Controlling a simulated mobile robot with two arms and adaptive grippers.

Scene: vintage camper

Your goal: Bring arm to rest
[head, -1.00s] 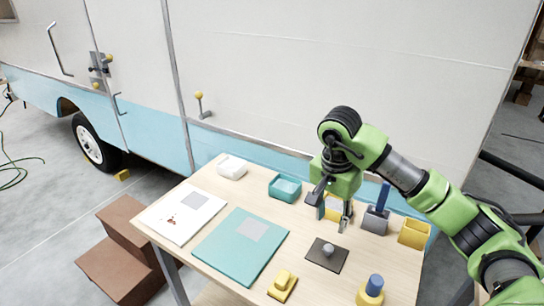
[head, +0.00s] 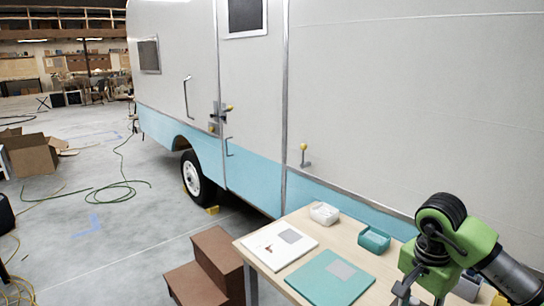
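My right arm, green and dark grey, comes in from the right edge over the right part of the wooden table (head: 336,240). Its gripper (head: 420,294) points down at the bottom edge of the head view. The fingertips are cut off or too unclear to tell whether they are open or shut. I see no object held in it. My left gripper is out of view.
On the table are a white booklet (head: 268,247), a teal booklet (head: 322,284), a white container (head: 324,213) and a teal tray (head: 374,239). A yellow item (head: 467,288) is partly hidden behind my arm. Brown steps (head: 207,272) stand left. The camper wall (head: 375,110) rises behind.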

